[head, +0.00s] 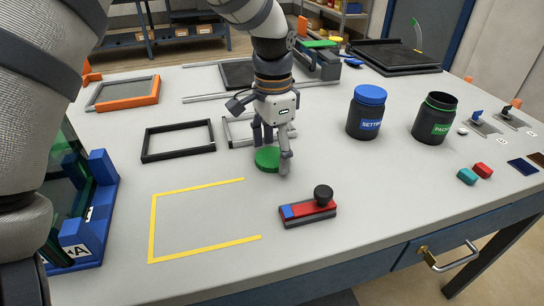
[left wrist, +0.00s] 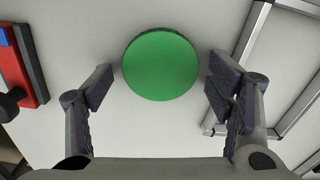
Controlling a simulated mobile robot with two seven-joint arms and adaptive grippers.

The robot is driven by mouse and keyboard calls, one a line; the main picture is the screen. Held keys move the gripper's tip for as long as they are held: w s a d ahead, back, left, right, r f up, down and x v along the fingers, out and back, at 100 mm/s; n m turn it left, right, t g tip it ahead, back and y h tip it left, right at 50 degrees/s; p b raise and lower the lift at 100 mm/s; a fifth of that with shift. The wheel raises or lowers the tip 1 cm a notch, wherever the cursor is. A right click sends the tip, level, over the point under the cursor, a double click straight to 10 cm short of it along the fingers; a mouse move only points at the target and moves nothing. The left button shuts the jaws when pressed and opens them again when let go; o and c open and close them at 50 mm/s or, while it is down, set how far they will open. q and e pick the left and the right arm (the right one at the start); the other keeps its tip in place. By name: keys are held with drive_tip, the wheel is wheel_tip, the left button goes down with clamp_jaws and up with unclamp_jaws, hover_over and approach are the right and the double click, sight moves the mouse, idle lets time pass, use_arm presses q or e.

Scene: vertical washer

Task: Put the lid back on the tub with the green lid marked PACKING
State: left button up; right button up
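The green lid (head: 267,158) lies flat on the table, apart from its tub. In the left wrist view the lid (left wrist: 161,64) sits just ahead of and between the fingertips. My left gripper (head: 272,150) is open above the lid, its fingers on either side with a gap to each; in the left wrist view the gripper (left wrist: 160,88) holds nothing. The black tub with the green PACKING label (head: 435,118) stands upright and open at the right of the table. My right gripper is not in view.
A black tub with a blue lid (head: 367,112) stands left of the open tub. A red and blue block with a black knob (head: 308,208) lies in front of the lid. Dark frame (head: 178,140) is at left. Yellow tape (head: 205,255) marks a bare area.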

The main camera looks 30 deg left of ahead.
sight(274, 156)
use_arm(q)
drive_tip(key=c, duration=0.4)
drive_tip(key=shift+r, duration=0.1)
drive_tip(key=shift+r, duration=0.3)
wheel_tip(274, 156, up, 3)
drive_tip(key=shift+d+f, duration=0.1)
drive_tip(key=s+d+r, duration=0.1)
drive_tip(key=d+r, duration=0.2)
drive_tip(key=d, duration=0.1)
drive_tip(key=s+d+r, duration=0.1)
drive_tip(key=d+r, duration=0.2)
drive_tip(key=d, duration=0.2)
drive_tip(key=s+d+r+p, duration=0.1)
drive_tip(key=d+r, duration=0.2)
drive_tip(key=d, duration=0.1)
drive_tip(key=shift+s+d+r, duration=0.2)
drive_tip(key=shift+s, duration=0.15)
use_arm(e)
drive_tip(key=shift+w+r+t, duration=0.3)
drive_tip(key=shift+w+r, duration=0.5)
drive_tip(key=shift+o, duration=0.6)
